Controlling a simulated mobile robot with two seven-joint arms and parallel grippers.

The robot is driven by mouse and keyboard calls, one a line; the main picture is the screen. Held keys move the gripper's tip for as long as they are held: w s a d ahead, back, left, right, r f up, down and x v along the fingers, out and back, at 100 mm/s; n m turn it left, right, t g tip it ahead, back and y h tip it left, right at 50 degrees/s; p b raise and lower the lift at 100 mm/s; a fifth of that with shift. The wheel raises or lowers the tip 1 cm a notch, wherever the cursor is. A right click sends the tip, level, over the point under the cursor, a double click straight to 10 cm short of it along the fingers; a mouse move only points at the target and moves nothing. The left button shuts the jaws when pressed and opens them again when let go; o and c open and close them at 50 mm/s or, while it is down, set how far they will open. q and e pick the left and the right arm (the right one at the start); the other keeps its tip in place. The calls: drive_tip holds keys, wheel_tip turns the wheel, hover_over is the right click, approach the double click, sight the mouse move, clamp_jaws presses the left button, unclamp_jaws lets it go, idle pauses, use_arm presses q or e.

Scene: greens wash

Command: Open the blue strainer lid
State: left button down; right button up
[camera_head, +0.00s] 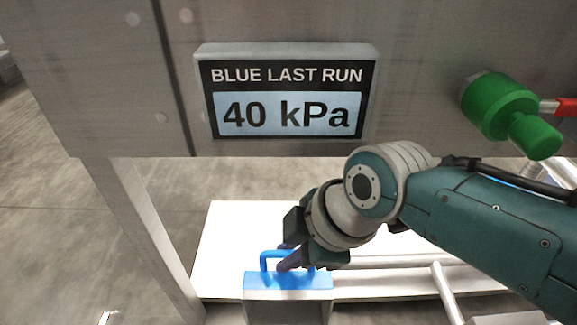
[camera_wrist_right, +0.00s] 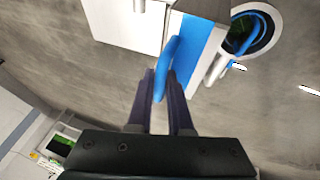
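The blue strainer lid (camera_head: 290,281) lies flat on top of a grey box-shaped strainer body (camera_head: 288,307) at the bottom middle of the head view. A blue loop handle (camera_head: 264,260) stands up from it. My right gripper (camera_head: 285,262) reaches in from the right and its fingers are at this handle. In the right wrist view the dark fingers (camera_wrist_right: 161,88) lie on both sides of the blue handle (camera_wrist_right: 166,62) with little gap, and look shut on it. The lid's blue top (camera_wrist_right: 198,45) shows beyond. My left gripper is in neither view.
A metal panel above bears a display (camera_head: 286,92) reading "BLUE LAST RUN 40 kPa". A green valve-like fitting (camera_head: 497,105) with a red part sticks out at right. Pipes (camera_head: 400,262) run right of the strainer above a white slab (camera_head: 225,235). A metal leg (camera_head: 150,225) stands left.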

drive_tip(key=o, duration=0.4)
drive_tip(key=p+v, duration=0.8)
drive_tip(key=v, duration=0.2)
drive_tip(key=shift+p, duration=0.3)
